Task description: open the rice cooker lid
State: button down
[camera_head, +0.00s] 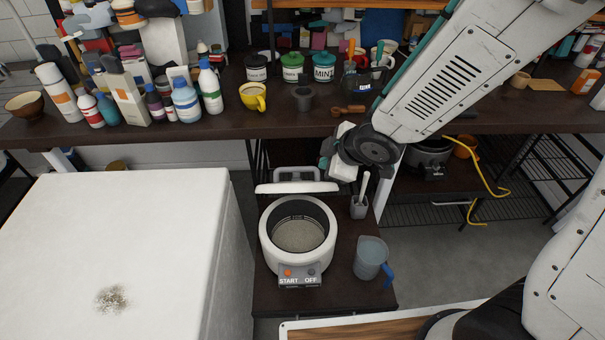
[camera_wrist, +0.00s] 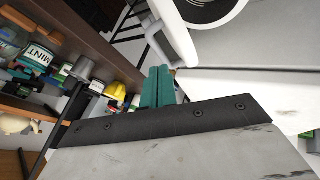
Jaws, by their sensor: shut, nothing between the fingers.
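The white rice cooker (camera_head: 268,245) stands on a low dark stand in the head view, with START and OFF buttons on its front. Its lid (camera_head: 297,188) is raised at the back, seen nearly edge-on, and the pot's grainy pale content (camera_head: 298,235) shows. My gripper (camera_head: 326,152) is above and behind the raised lid, a little to its right, partly hidden by my wrist. In the wrist view its teal fingers (camera_wrist: 158,86) are together with nothing between them. A white rounded part with a dark inside shows at the top there; I cannot tell whether it is the cooker.
A clear jug with a blue handle (camera_head: 370,258) stands right of the cooker, and a grey utensil holder (camera_head: 359,207) behind it. A white block-like counter (camera_head: 130,230) is at the left. The long shelf behind carries bottles, a yellow mug (camera_head: 253,97) and jars.

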jog(key=shift+n+y, duration=0.3)
jog(key=shift+n, duration=0.1)
jog(key=x, duration=0.7)
jog(key=s+a+x, duration=0.1)
jog(key=x, duration=0.3)
jog(key=shift+w+a+f, duration=0.1)
jog(key=shift+w, duration=0.1)
